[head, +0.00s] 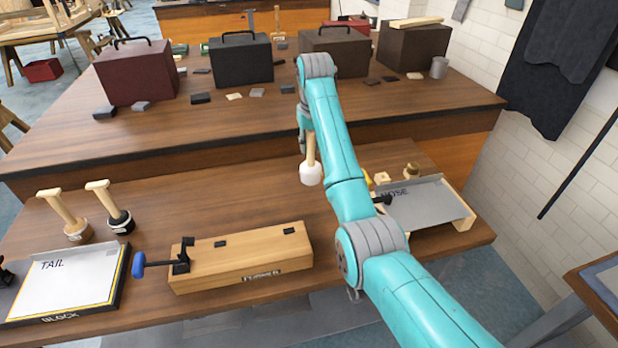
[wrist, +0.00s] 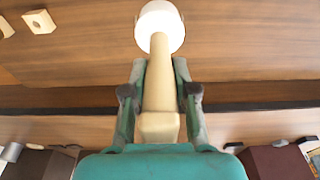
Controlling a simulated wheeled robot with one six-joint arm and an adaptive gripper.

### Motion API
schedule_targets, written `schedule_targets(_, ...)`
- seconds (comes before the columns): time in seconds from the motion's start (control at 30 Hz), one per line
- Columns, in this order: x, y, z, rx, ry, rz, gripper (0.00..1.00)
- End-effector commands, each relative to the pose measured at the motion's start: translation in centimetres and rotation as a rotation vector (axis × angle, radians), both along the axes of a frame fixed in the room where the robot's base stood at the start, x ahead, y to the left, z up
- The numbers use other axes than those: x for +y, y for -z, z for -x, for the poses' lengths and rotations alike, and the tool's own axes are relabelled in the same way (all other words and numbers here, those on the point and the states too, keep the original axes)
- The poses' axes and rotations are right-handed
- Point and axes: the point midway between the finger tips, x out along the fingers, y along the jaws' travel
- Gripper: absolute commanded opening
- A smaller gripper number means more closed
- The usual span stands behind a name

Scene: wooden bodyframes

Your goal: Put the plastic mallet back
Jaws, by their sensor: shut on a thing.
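The plastic mallet has a white head (head: 311,174) and a pale wooden handle (head: 310,148). It hangs head down above the front bench in the head view, left of my arm's forearm. In the wrist view my gripper (wrist: 160,92) is shut on the handle, one finger on each side. The white head (wrist: 160,22) sticks out past the fingertips at the top. In the head view my gripper is mostly hidden by my arm.
Two wooden-handled tools (head: 68,215) stand at the left of the bench (head: 245,205). A white TAIL board (head: 70,282), a long wooden box (head: 243,262) with a blue-handled clamp, and a grey NOSE board (head: 425,203) lie along the front. Dark cases (head: 240,62) stand on the raised bench behind.

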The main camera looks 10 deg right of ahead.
Motion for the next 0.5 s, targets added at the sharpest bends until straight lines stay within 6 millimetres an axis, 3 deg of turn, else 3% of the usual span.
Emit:
schedule_targets(0.1,0.0,2.1,0.1,0.003,0.0,0.0,0.0)
schedule_targets(0.37,0.0,4.5,0.0,0.002,0.0,0.0,0.0)
schedule_targets(0.5,0.0,6.6,0.1,0.003,0.0,0.0,0.0)
